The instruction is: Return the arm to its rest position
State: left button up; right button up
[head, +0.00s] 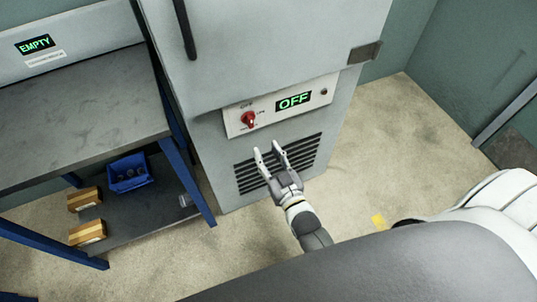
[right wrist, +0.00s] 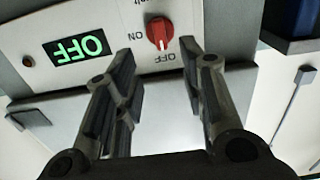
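My right gripper (head: 268,152) is open and empty in front of the grey cabinet (head: 265,50), just below its control panel (head: 280,105). The panel has a red knob (head: 249,119) and a display (head: 293,101) that reads OFF in green. In the right wrist view, the two fingers (right wrist: 155,75) stand apart with nothing between them. The red knob (right wrist: 159,33) shows beyond the fingertips, and I see no contact with it. My left gripper is not in the head view.
A workbench (head: 80,115) with blue legs stands at the left of the cabinet. Its lower shelf holds a blue bin (head: 129,173) and small cardboard boxes (head: 87,232). A sign (head: 35,44) above it reads EMPTY. Open floor (head: 400,150) lies to the right of the cabinet.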

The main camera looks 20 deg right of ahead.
dwell(0.3)
jog(key=s+a+f+n+g, duration=0.1)
jog(key=s+f+g, duration=0.5)
jog(key=f, duration=0.8)
jog(key=s+f+g, duration=0.3)
jog(key=s+f, duration=0.5)
jog(key=f, duration=0.6)
jog(key=s+d+f+g, duration=0.2)
jog(key=s+f, duration=0.2)
jog(key=s, duration=0.4)
jog(key=s+d+f+g, duration=0.2)
jog(key=s+f+g, duration=0.1)
jog(key=s, duration=0.6)
jog(key=s+d+f+g, duration=0.3)
jog(key=s+f, duration=0.2)
jog(key=s, duration=0.3)
jog(key=shift+s+f+n+h, duration=0.15)
jog(key=shift+f+n+h, duration=0.15)
jog(key=shift+f+n, duration=0.1)
jog(key=shift+c, duration=0.2)
